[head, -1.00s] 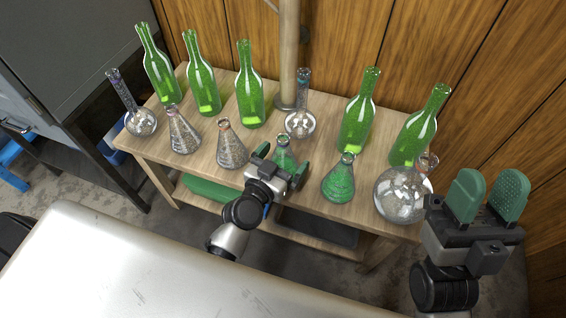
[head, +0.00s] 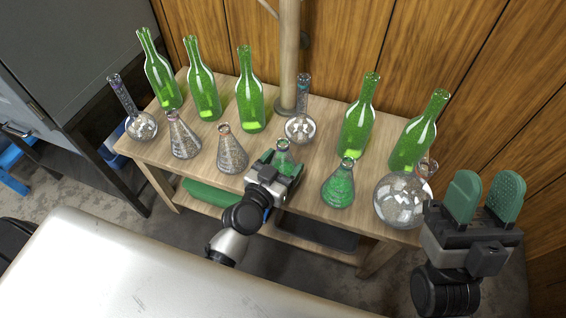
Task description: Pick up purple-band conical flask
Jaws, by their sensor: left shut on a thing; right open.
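My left gripper (head: 281,165) is shut on a small conical flask (head: 283,149) near the front middle of the wooden table. The fingers hide most of its body; its neck shows above them. Green shows through the glass, and its band colour is too small to tell. Another conical flask (head: 183,140), at the left, has a pinkish-purple tint at its neck. A third conical flask (head: 232,155) has a brownish rim. A conical flask with green contents (head: 338,188) stands right of my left gripper. My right gripper (head: 484,197) is open and empty at the right, in front of the table.
Several green bottles (head: 251,105) stand along the back of the table (head: 204,165). Round flasks stand at left (head: 142,127), middle (head: 300,128) and right (head: 401,203). A pole (head: 289,60) rises at the back. A pale bench (head: 130,270) fills the lower left.

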